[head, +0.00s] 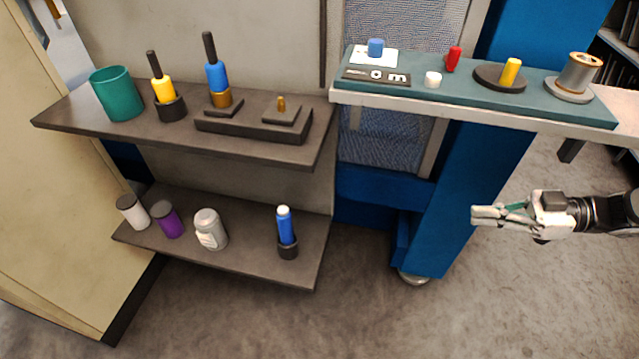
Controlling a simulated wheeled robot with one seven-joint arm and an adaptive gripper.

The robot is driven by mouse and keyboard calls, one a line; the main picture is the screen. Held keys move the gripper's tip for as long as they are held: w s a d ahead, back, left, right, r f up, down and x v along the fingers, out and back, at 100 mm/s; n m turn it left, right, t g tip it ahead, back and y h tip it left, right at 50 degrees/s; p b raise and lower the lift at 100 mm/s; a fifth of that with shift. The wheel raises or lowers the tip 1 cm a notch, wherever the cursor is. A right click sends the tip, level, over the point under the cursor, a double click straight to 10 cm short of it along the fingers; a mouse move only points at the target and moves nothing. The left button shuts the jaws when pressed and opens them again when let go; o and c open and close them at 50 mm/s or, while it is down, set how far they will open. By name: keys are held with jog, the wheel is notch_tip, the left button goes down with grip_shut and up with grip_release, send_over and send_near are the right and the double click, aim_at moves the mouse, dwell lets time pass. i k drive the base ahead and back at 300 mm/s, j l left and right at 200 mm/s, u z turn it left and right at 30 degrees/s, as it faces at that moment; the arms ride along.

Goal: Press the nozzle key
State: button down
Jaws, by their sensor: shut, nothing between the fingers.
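A dark block with two raised keys (255,124) sits on the upper shelf at the left. Its right key (280,114) bears a small brass nozzle-like piece (281,104). A blue-handled tool with a brass lower part (217,75) stands at its left key (223,107), which is partly hidden. My gripper (476,215) is at the right, in front of the blue upright and below the teal-topped shelf. It is shut and empty, pointing left, well apart from the block.
The upper shelf (60,118) also holds a teal cup (117,93) and a yellow-handled tool (162,88) in a dark holder. Jars and a blue bottle (285,225) stand on the lower shelf. The teal-topped shelf (430,97) carries small pegs and a spool (578,73). Open floor lies below.

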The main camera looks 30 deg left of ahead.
aim_at(282, 210)
jog(key=k+j, duration=0.1)
jog(key=j, duration=0.8)
jog(key=k+j, duration=0.15)
jog(key=j, duration=0.3)
